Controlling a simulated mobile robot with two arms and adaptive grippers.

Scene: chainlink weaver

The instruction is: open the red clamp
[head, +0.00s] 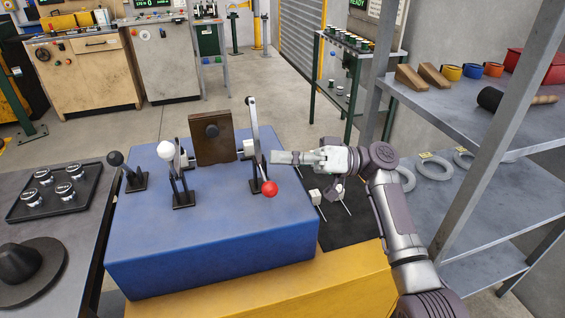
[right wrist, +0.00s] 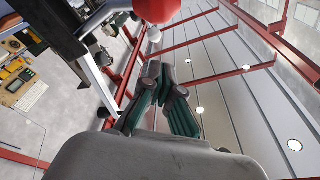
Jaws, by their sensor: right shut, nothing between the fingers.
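The red clamp has a red ball (head: 269,188) low at its front, above the blue block's top. A metal arm (head: 254,125) of this clamp stands up steeply from its pivot, with a dark tip at the top. My right gripper (head: 275,158) is shut and empty, pointing left just right of the clamp's pivot, a little above and behind the red ball. Whether it touches the clamp cannot be told. In the right wrist view the red ball (right wrist: 157,8) is at the top edge, beyond the closed fingertips (right wrist: 160,75). My left gripper is not in view.
A white-knobbed clamp (head: 166,148) and a black-knobbed clamp (head: 115,158) stand left on the blue block (head: 220,245). A brown plate (head: 212,150) stands upright behind. A grey shelf (head: 465,130) with rings and wedges is close on the right.

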